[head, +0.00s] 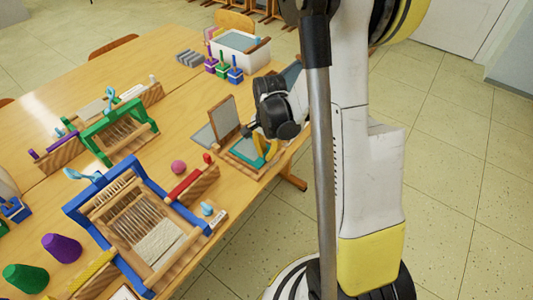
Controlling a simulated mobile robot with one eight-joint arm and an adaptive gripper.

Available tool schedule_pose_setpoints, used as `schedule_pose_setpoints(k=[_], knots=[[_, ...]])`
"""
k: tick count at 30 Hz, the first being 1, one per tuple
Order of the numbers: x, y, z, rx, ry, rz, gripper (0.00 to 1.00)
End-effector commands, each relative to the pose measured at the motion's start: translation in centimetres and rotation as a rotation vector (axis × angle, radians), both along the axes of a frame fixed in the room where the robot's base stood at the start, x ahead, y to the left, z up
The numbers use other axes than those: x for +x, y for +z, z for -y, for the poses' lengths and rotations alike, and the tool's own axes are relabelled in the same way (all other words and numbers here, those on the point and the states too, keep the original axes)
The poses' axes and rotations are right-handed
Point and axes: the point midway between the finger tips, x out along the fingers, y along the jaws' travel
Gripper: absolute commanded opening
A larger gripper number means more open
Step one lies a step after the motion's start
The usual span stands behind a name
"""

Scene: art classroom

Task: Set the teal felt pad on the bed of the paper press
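The teal felt pad (244,151) lies low at the right edge of the table, on or just above a wood-framed tray (236,161); I cannot tell if they touch. Left of the pad, a hinged wooden panel (224,116) stands raised beside a flat grey plate (204,137). This looks like the paper press, opened, but I cannot be sure which part is its bed.
A blue-framed loom (76,212) and a green-framed loom (97,149) stand to the left. A white tub (221,54) and small colored holders (235,76) stand behind.

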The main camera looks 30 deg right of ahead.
Motion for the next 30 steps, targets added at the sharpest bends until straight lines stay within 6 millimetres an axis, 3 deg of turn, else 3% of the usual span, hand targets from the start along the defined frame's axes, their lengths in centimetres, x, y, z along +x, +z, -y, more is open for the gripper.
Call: schedule_pose_setpoints(k=[1,3,4,16,30], knots=[[0.0,0.0,0.0,0.000,0.000,0.000,0.07],[0.0,0.0,0.0,0.000,0.000,0.000,0.29],[0.0,0.0,0.0,0.000,0.000,0.000,0.31],[0.0,0.9,0.0,0.000,0.000,0.000,0.31],[-0.4,10.3,0.1,0.000,0.000,0.000,0.31]])
